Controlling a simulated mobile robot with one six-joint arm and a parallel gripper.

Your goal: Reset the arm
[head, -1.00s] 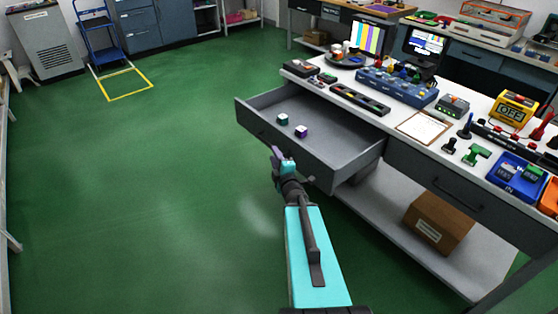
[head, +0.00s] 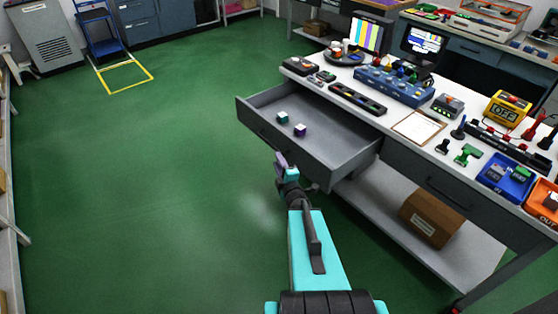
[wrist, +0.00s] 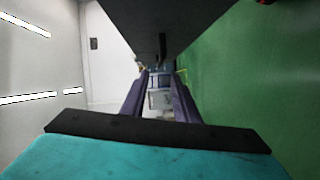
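My arm reaches forward from the bottom middle of the head view, with teal links and dark joints. My gripper (head: 281,160) is just in front of the open drawer's front panel, below its top edge. In the wrist view my gripper's purple fingers (wrist: 160,88) stand apart with a gap between them, and I see nothing held. The grey drawer (head: 345,150) is pulled out of the bench. Two small cubes lie in it, one teal and white (head: 282,118), one purple and white (head: 300,130).
The workbench (head: 392,106) at right carries devices, a clipboard (head: 418,127), a blue tray (head: 507,180) and an orange tray (head: 543,205). A cardboard box (head: 432,220) sits on its lower shelf. Green floor (head: 130,200) at left is clear. A dark panel (wrist: 165,25) is close above the fingers.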

